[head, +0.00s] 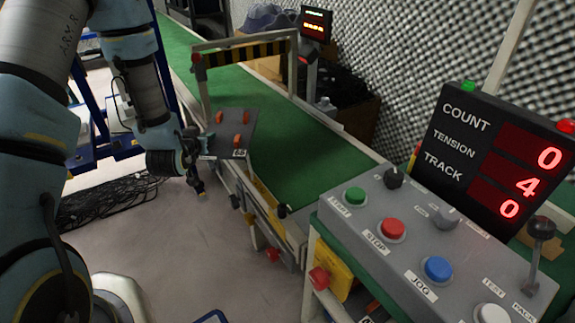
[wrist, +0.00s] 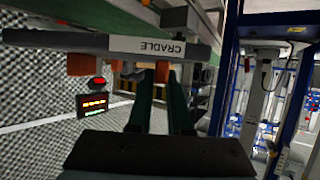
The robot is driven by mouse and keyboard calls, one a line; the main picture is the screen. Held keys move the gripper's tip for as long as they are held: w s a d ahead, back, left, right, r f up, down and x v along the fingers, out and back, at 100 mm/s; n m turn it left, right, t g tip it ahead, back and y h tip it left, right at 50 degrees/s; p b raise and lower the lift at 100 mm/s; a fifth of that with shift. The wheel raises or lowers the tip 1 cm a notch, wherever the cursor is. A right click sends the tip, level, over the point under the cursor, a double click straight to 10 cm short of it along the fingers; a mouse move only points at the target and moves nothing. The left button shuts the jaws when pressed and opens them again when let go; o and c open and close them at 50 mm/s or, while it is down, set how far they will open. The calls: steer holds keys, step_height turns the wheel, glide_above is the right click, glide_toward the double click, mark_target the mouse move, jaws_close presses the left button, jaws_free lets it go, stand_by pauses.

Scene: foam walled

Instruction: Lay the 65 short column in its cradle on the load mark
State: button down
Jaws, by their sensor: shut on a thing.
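The cradle (head: 236,124) is a dark grey plate with several orange blocks on it, at the left side of the green belt in the head view. In the wrist view its long grey edge (wrist: 70,40) runs across the top, with an upside-down CRADLE label. My gripper (head: 200,153) reaches it from the left. In the wrist view the two dark green fingers (wrist: 160,80) meet the cradle at the label, around an orange block, and are shut on it. The exact contact is partly hidden. I cannot make out the short column or the load mark in either view.
The green belt (head: 300,160) runs diagonally under a striped gantry (head: 245,52). A control panel (head: 420,245) and a display reading COUNT 0, TENSION 4, TRACK 0 (head: 500,155) stand at right. Black cables (head: 105,203) lie on the floor at left. Open floor lies in front.

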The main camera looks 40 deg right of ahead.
mark_target(250, 143)
steer(key=s+d+f+m+g+h+b, duration=0.1)
steer(key=d+b, duration=0.1)
steer(key=d, duration=0.2)
steer(key=s+d+f+m+g+b, duration=0.1)
steer(key=s+d+b, duration=0.1)
steer(key=d, duration=0.2)
steer(key=s+d+f+m+g+h+b, duration=0.1)
steer(key=s+d+f+b, duration=0.1)
steer(key=d+b, duration=0.1)
steer(key=shift+d+h, duration=0.3)
steer(key=shift+d, duration=0.1)
steer(key=s+d+m+g+h+b, duration=0.2)
steer(key=s+d+m+g+b, duration=0.1)
steer(key=s+d+b, duration=0.5)
steer(key=shift+w+d+f+b, duration=0.2)
steer(key=shift+f+b, duration=0.2)
steer(key=shift+f, duration=0.8)
steer(key=shift+w+d+f+b, duration=0.1)
steer(key=shift+w+f+b, duration=0.25)
steer(key=shift+f, duration=0.85)
steer(key=shift+w+d+f+b, duration=0.1)
steer(key=shift+f+b, duration=0.4)
steer(key=shift+f, duration=0.7)
steer(key=shift+f+b, duration=0.35)
steer(key=shift+f, duration=0.2)
steer(key=c, duration=0.8)
jaws_free()
steer(key=shift+o, duration=0.2)
steer(key=shift+y, duration=0.3)
steer(key=shift+a, duration=0.15)
